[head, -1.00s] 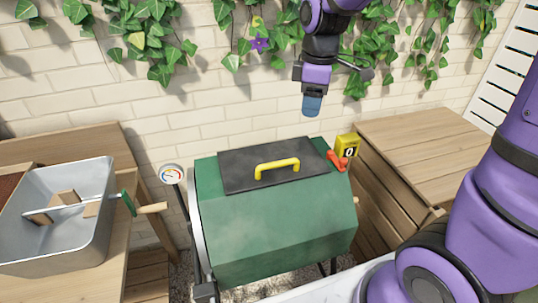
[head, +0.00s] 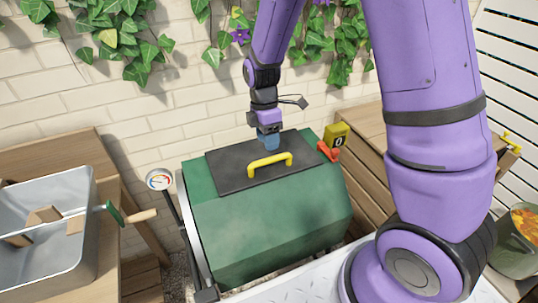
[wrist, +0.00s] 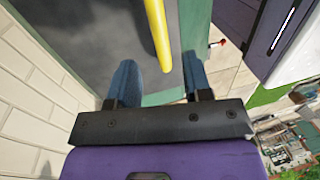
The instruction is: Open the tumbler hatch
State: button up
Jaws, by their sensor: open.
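The green tumbler (head: 270,225) stands in the middle of the head view. Its dark hatch (head: 228,171) lies closed on top, with a yellow bar handle (head: 270,166) across it. My gripper (head: 268,140) points down just behind the handle, over the hatch's far part. In the wrist view the blue fingers (wrist: 158,82) are open and apart. The yellow handle (wrist: 157,32) runs into the space between them in that picture. I cannot tell whether a finger touches it. The hatch (wrist: 80,45) fills the upper left there.
A red latch-like lever (head: 328,152) and a yellow counter (head: 337,135) sit at the tumbler's right end. A round gauge (head: 159,179) stands at its left. A metal tub (head: 85,225) is on the left bench. A brick wall (head: 150,110) rises close behind.

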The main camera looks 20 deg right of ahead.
aim_at(270, 155)
jog(key=shift+s+f, duration=0.2)
jog(key=shift+f, duration=0.7)
jog(key=shift+s+f, duration=0.15)
jog(key=shift+f, duration=0.75)
jog(key=shift+s+f, duration=0.2)
jog(key=shift+f, duration=0.7)
grip_shut()
